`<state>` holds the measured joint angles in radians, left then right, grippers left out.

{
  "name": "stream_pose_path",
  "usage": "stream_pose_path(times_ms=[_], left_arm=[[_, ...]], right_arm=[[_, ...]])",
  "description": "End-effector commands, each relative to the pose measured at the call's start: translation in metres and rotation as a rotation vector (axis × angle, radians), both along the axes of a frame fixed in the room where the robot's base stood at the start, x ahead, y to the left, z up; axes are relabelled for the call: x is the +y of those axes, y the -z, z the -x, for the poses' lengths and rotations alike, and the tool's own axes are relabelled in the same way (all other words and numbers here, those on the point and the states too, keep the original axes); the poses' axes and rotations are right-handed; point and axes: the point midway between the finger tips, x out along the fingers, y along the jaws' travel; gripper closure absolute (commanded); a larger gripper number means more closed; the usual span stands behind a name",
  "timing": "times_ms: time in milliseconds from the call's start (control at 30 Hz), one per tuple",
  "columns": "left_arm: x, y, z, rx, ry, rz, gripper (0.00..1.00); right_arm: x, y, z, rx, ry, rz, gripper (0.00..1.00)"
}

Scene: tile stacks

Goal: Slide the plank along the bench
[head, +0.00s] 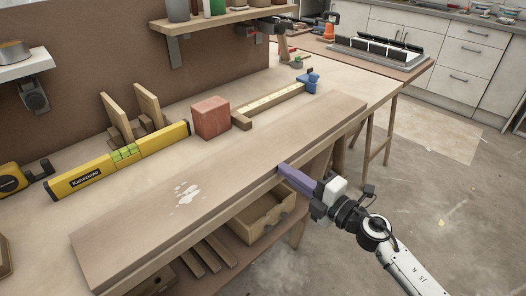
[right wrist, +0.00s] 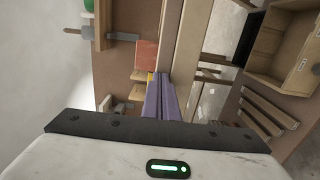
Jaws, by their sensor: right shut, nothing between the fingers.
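The plank (head: 240,150) is a long brown board lying along the front edge of the bench (head: 60,215), with a white stain near its left part. It runs from the lower left to the upper right in the head view. My right gripper (head: 284,169) is shut and empty, its purple fingers at the plank's front edge; I cannot tell if they touch it. In the right wrist view the shut fingers (right wrist: 160,80) point forward beside the plank (right wrist: 188,45). My left gripper is not in view.
Behind the plank lie a yellow spirit level (head: 75,181), a red brick (head: 211,117) and a bar clamp with a blue end (head: 308,78). A tape measure (head: 12,180) sits at the far left. Below the bench is an open wooden drawer (head: 262,218). Open floor lies to the right.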

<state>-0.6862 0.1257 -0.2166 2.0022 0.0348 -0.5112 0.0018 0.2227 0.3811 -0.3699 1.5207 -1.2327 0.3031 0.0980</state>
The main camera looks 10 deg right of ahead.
Motion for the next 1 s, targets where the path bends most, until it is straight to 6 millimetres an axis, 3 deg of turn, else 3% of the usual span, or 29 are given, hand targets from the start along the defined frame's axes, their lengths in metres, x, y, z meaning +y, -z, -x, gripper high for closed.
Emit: stream_pose_path(times_ms=[333,1000], left_arm=[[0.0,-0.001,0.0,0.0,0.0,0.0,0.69],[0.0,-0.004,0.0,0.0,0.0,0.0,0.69]], right_arm=[[-0.003,0.001,0.004,0.001,0.001,0.0,1.0],[-0.033,0.001,0.046,0.001,0.001,0.0,1.0]])
